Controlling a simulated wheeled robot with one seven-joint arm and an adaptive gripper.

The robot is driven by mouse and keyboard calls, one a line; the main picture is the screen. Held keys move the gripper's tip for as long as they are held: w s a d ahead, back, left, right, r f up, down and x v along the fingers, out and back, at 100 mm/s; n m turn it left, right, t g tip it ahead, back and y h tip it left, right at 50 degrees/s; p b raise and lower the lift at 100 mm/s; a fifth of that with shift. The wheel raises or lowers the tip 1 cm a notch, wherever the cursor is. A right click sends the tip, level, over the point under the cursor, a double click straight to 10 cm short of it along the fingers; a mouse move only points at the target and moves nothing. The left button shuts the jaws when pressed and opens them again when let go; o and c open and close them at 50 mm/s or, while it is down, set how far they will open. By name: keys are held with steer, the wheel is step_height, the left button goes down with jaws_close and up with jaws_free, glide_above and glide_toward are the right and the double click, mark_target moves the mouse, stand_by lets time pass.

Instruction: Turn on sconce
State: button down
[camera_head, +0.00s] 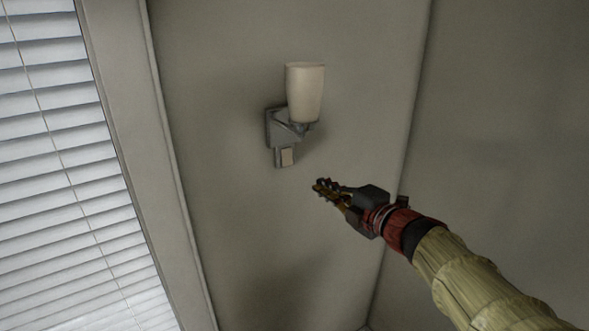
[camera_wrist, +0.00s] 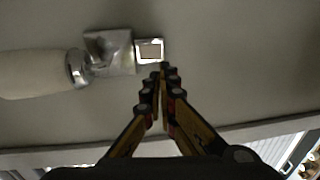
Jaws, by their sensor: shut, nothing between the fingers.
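The sconce (camera_head: 305,92) is on the wall, with a pale cup-shaped shade above a grey metal mount (camera_head: 279,128). A small switch (camera_head: 287,157) with a light rocker sits just below the mount. The shade looks unlit. In the wrist view the sconce shade (camera_wrist: 35,74) lies at the left, and the switch (camera_wrist: 150,50) is just beyond my fingertips. My gripper (camera_head: 318,186) is shut and empty, a little below and to the right of the switch in the head view. I cannot tell whether the fingertips touch the switch, though they look apart from it in the head view.
A window with white blinds (camera_head: 70,170) and its frame (camera_head: 150,170) stand at the left. A wall corner (camera_head: 408,150) runs down on the right. The wall (camera_head: 220,220) around the sconce is bare.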

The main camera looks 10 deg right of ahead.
mark_target(288, 165)
steer(key=shift+w, duration=0.1)
steer(key=p+x, duration=0.2)
steer(key=x, duration=1.2)
steer(key=shift+f+b, duration=0.15)
steer(key=shift+b, duration=0.25)
steer(key=b, duration=0.4)
steer(key=shift+w+a+f+t, duration=0.1)
steer(key=shift+w+f+t, duration=0.2)
steer(key=shift+w+t, duration=0.1)
steer(key=shift+r, duration=0.3)
steer(key=shift+s, duration=0.1)
